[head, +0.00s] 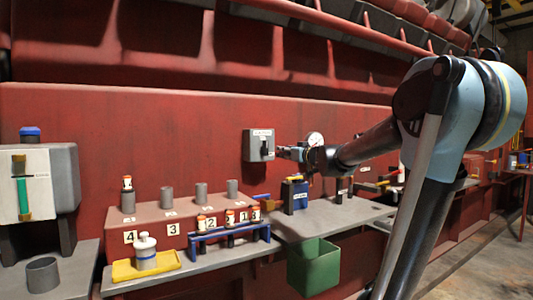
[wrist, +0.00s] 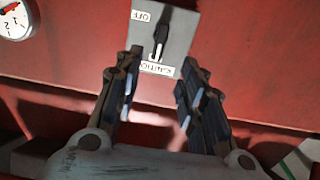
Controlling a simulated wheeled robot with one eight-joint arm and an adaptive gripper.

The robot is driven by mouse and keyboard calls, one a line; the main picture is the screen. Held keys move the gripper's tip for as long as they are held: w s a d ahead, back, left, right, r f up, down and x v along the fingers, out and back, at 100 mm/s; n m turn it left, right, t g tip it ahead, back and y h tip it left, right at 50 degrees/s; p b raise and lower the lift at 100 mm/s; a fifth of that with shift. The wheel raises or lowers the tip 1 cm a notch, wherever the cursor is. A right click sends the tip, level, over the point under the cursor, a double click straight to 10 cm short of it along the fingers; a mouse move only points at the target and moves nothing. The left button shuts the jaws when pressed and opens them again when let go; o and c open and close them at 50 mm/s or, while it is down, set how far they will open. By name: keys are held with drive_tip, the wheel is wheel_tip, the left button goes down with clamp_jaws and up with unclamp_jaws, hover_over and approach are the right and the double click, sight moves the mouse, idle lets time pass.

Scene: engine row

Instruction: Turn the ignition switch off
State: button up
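The ignition switch is a grey box (head: 258,145) on the red wall in the head view. In the wrist view its grey face (wrist: 178,35) shows near the top centre. Its dark handle (wrist: 160,38) runs roughly up and down in that picture. An OFF label (wrist: 141,16) is beside the handle's upper end, and a partly readable ignition label sits below. My gripper (head: 283,153) is just right of the box in the head view. In the wrist view my gripper (wrist: 160,68) is open and empty, its fingers either side of the handle's line, apparently short of it.
A round gauge (wrist: 14,18) is near the switch. Below, a bench holds several posts, a blue rack (head: 230,235) with small bottles, a yellow tray (head: 124,271) with a white bottle, and a blue container (head: 297,196). A green bin (head: 314,267) hangs at the front.

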sight(267, 149)
drive_tip(key=x, duration=1.6)
drive_tip(key=shift+a, duration=0.15)
clamp_jaws()
